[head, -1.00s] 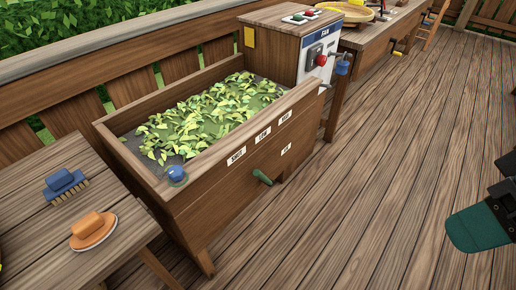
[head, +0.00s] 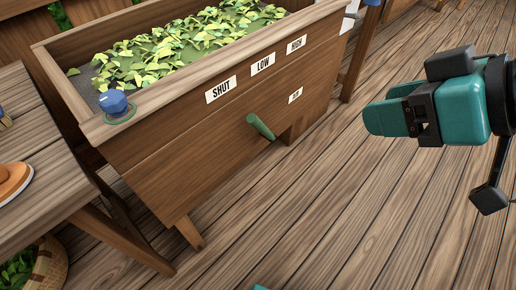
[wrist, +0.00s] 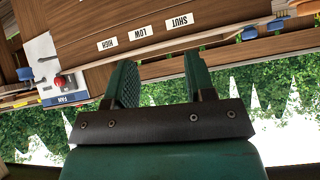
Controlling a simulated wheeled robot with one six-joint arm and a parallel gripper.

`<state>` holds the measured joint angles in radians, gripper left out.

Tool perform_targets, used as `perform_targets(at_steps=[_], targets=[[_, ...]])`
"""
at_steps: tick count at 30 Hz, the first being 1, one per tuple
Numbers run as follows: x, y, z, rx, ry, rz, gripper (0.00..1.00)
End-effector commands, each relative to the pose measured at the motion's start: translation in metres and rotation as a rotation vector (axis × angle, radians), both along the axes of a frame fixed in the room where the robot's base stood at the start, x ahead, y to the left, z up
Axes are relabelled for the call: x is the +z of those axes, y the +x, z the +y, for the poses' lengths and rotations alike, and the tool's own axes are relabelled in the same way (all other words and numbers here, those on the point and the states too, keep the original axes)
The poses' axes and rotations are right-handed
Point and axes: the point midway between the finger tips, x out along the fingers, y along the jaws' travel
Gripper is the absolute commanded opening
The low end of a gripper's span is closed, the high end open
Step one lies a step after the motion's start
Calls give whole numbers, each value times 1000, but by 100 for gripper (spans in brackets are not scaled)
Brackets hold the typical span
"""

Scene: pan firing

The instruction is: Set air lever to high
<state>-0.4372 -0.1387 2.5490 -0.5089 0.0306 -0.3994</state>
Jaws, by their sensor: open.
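The air lever (head: 260,126) is a green handle sticking out from the front of the wooden trough (head: 185,140). It is tilted, its thick end up and left, below the SHUT (head: 221,89), LOW (head: 263,64) and HIGH (head: 296,45) labels. I cannot tell which label it points to. My gripper (head: 368,117) is to the right of the lever, apart from it, in front of the trough. In the wrist view my gripper (wrist: 160,75) has its two green fingers apart with nothing between. That view shows the labels upside down; I cannot make out the lever there.
The trough holds green leaves (head: 170,45). A blue knob (head: 113,102) sits on its near left corner. A table (head: 35,110) with an orange-topped item (head: 12,180) stands at left, a basket (head: 48,265) below it. The floor (head: 330,200) in front is clear.

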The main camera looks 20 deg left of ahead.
Motion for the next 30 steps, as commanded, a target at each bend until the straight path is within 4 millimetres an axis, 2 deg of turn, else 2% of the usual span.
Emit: perform_targets(at_steps=[1, 9, 15, 18, 22, 25, 30], targets=[[-44, 4, 9, 20, 27, -51, 50], [-135, 24, 48, 81, 168, -364, 50], [-199, 33, 69, 86, 249, -595, 50], [-223, 36, 76, 77, 279, -695, 50], [-243, 38, 81, 62, 305, -792, 50], [-250, 39, 83, 51, 315, -839, 50], [-249, 40, 86, 48, 322, -867, 50]])
